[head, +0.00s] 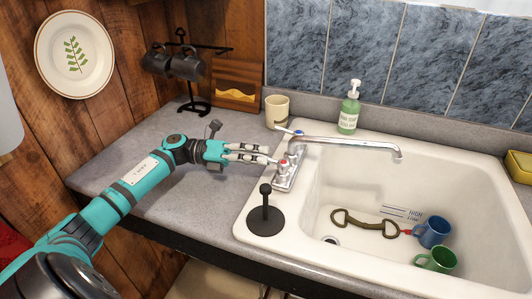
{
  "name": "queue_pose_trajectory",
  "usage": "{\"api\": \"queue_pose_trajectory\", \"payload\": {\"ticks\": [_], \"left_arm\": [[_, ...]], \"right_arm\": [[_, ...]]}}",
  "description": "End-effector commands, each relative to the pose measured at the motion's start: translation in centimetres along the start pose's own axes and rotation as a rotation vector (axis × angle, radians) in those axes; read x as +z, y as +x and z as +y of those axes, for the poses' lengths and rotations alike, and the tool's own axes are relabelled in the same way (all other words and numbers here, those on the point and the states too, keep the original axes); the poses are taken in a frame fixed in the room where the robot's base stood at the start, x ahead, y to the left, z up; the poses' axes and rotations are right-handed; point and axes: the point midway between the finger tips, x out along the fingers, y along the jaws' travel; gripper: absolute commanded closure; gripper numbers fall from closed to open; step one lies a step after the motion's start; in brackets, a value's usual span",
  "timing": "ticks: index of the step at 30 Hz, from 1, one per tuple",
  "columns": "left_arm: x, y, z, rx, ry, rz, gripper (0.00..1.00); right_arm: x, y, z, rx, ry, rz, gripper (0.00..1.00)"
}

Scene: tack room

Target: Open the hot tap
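The tap (345,143) stands on the back left rim of the white sink, with its chrome spout reaching right over the basin. The red-marked hot handle (283,163) is at the near end of its base, and the blue-marked handle (298,132) at the far end. My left gripper (267,154) comes in from the left, just beside the hot handle. Its two fingers show a small gap between them. The handle's lever end is partly hidden at the fingertips, so I cannot tell whether they touch it. My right gripper is not in view.
A cream cup (277,111) and green soap bottle (349,107) stand behind the tap. The sink (470,190) holds a blue mug (433,232), green mug (436,259) and brown-handled item (363,225).

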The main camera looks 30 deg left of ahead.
Motion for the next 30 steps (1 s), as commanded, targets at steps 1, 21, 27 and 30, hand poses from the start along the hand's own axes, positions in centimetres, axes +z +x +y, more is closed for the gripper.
{"api": "queue_pose_trajectory", "payload": {"ticks": [1,21,27,30], "left_arm": [[0.1,0.7,-0.2,-0.003,-0.001,0.0,0.64],[0.0,1.9,0.0,0.0,0.0,0.0,0.92],[0.0,1.9,0.0,0.0,0.0,0.0,1.0],[0.0,1.9,0.1,0.001,0.0,0.0,1.0]], "right_arm": [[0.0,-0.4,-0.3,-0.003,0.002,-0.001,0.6],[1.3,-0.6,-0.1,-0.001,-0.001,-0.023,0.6],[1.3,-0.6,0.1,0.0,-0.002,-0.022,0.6],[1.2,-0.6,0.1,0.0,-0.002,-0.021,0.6]]}}
